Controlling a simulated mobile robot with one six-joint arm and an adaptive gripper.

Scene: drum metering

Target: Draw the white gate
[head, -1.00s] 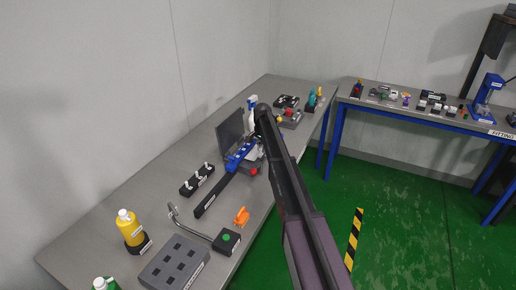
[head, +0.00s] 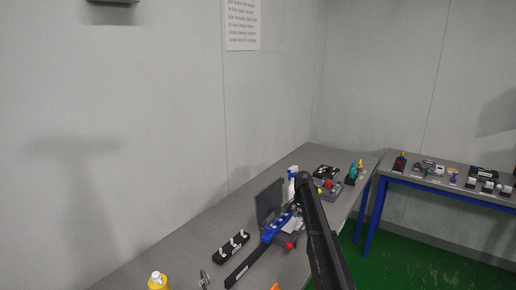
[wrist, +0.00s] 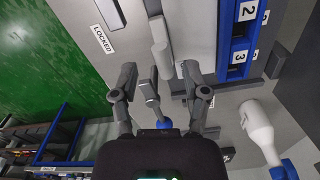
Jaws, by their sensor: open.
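My gripper (wrist: 158,80) is open in the wrist view, its two dark fingers spread apart. I cannot tell which pale part is the white gate. A blue rail (wrist: 233,45) with labels 2 and 3 is to the right. It also shows in the head view (head: 275,227), where my arm hides the gripper and part of the device.
In the head view, a dark upright panel (head: 269,200), a red knob (head: 290,245) and a black block with white pegs (head: 232,247) stand close by. A second bench (head: 435,187) is at right.

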